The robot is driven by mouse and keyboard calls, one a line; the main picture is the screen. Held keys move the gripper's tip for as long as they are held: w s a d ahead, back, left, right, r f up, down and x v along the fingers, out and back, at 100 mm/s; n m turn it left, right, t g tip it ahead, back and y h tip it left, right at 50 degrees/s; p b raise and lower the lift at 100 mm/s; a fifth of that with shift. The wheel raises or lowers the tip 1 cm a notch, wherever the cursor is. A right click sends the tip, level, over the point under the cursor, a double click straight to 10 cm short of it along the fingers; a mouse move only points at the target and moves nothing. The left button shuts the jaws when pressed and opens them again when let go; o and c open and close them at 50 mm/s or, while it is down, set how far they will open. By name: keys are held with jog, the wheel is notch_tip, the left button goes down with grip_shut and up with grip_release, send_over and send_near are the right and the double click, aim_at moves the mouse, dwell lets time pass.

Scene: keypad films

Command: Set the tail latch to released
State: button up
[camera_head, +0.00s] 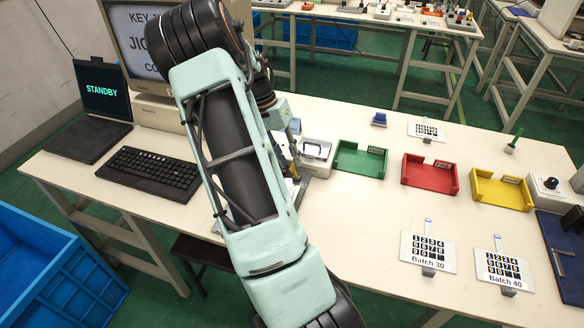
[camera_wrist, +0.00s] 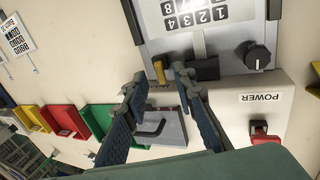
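My gripper (camera_wrist: 159,73) is open, with its two dark fingers apart. A small brass-yellow lever (camera_wrist: 160,72) shows between the fingertips in the wrist view, at the edge of a grey fixture (camera_wrist: 152,46). It may be the tail latch; no label on it shows. I cannot tell whether a finger touches it. The fixture holds a white keypad film (camera_wrist: 190,14) with its tail running to a black block (camera_wrist: 205,68). A grey plate with a dark curved handle (camera_wrist: 152,128) lies between the fingers, farther down. In the head view my arm hides most of the fixture.
A black knob (camera_wrist: 256,55) and a red switch by a POWER label (camera_wrist: 262,132) sit right of the fingers. Green (camera_head: 360,171), red (camera_head: 430,187) and yellow (camera_head: 502,202) trays stand on the table. A keyboard (camera_head: 147,172) and a STANDBY screen (camera_head: 101,90) are at left.

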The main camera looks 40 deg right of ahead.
aim_at(292, 166)
jog(key=shift+x, duration=1.75)
grip_shut()
